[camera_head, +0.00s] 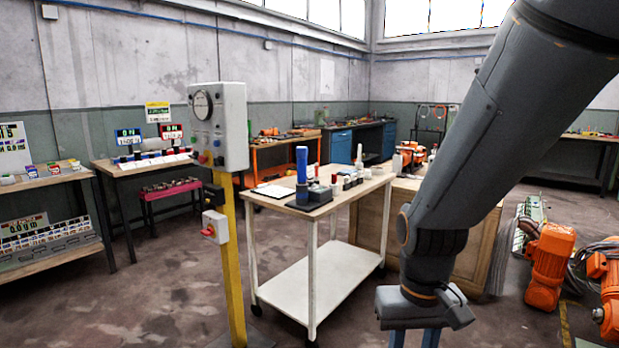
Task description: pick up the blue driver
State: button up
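The blue driver (302,163) stands upright in a dark base (309,198) on top of a white wheeled cart (262,200), near the cart's front edge. My gripper (414,338) hangs at the bottom of the picture, to the right of the cart and well apart from the driver. Its two blue fingers show with a gap between them, so it looks open and empty. The fingertips are cut off by the lower picture edge.
A yellow post with a grey control box (218,125) stands left of the cart. Small items and a clipboard (272,191) share the cart top. A wooden crate (370,225) is behind my arm. Orange robot parts (551,266) lie at the right.

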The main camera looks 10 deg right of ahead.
aim_at(302, 152)
jog(key=u, duration=0.75)
jog(key=i, duration=0.9)
jog(key=u, duration=0.1)
